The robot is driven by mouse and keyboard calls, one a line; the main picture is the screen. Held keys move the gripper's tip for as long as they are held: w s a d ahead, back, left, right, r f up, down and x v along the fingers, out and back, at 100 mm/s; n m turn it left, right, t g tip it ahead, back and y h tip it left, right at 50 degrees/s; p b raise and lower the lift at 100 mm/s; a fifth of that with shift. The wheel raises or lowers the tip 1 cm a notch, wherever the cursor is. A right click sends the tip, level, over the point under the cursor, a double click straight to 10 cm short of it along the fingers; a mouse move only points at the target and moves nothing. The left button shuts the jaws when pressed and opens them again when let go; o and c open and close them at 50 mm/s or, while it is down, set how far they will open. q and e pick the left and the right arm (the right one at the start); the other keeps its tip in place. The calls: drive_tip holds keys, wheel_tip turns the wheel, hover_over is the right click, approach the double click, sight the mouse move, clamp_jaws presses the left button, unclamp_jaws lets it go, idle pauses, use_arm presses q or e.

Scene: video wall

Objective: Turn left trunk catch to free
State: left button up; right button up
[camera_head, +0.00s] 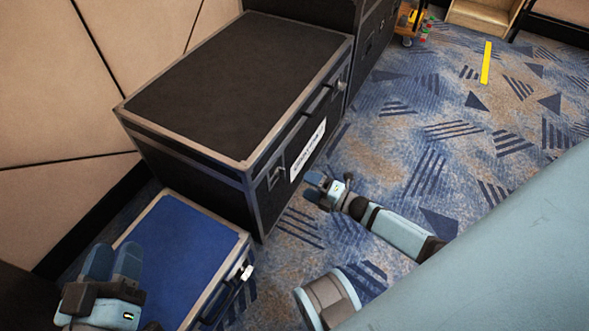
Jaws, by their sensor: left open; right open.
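A large black trunk (240,80) with metal edges stands by the wall. On its front face are a left catch (273,178), a white label and a right catch (340,84). I cannot tell how the left catch is turned. My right gripper (318,187) is open and empty, in front of the trunk's front face, to the right of the left catch and apart from it. My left gripper (112,260) is open and empty at the lower left, over the left part of a blue-topped case (185,245).
Another dark case (372,50) stands behind. Patterned carpet (400,140) to the right is mostly clear, with a yellow strip (487,62).

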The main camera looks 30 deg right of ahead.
use_arm(q)
wheel_tip(320, 180, up, 2)
drive_tip(key=shift+a+t+p, duration=0.1)
drive_tip(key=shift+t+p, duration=0.4)
use_arm(e)
drive_tip(key=v, duration=0.6)
use_arm(q)
drive_tip(key=shift+f, duration=0.1)
